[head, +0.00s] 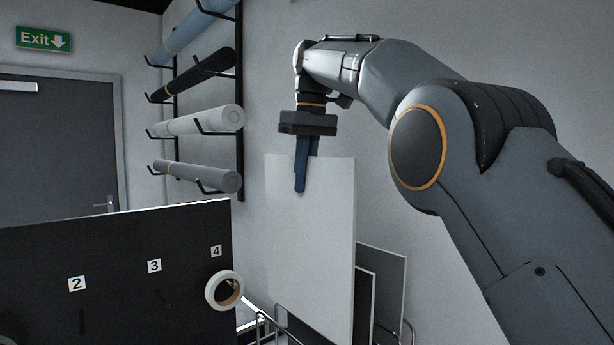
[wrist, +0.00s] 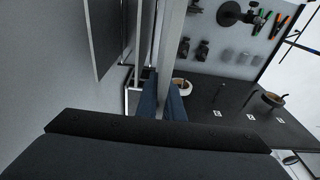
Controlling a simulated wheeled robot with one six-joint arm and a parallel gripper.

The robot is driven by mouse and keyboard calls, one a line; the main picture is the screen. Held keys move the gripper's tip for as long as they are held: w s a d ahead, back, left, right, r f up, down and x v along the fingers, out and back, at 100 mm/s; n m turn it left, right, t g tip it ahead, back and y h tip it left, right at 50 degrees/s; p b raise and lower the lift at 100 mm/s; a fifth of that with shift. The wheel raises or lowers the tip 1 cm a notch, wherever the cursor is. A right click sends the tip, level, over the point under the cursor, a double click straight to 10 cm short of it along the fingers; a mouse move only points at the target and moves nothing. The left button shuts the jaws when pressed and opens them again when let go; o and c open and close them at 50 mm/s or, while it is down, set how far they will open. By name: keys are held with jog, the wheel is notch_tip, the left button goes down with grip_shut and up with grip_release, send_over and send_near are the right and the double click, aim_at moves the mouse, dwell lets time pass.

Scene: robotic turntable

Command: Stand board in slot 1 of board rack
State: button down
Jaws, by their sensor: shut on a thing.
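My gripper (head: 303,178) points down and is shut on the top edge of a large white board (head: 312,245). The board hangs upright below it, in front of the grey wall. In the wrist view the fingers (wrist: 163,102) pinch the board (wrist: 170,42), seen nearly edge-on. The board rack (head: 266,322) shows as thin metal wire loops at the bottom of the head view, partly behind the board. Slot 1 cannot be made out.
A grey board (head: 386,283) and a narrower dark one stand right of and behind the held board. A black bench (head: 120,285) on the left bears number labels 2, 3 and 4 and a tape roll (head: 224,290). Several rolls on wall hooks (head: 200,122) hang beyond.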

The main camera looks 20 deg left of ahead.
notch_tip(320, 180, down, 24)
jog(key=b, duration=0.3)
dwell(2.2)
jog(key=shift+r, duration=0.1)
jog(key=c, duration=1.8)
grip_release()
jog(key=r+b, duration=0.1)
jog(key=r, duration=0.1)
jog(key=r+b, duration=0.1)
jog(key=r, duration=0.2)
jog(key=d+r+b, duration=0.1)
jog(key=r, duration=0.1)
jog(key=shift+s+r, duration=0.35)
jog(key=shift+r, duration=0.05)
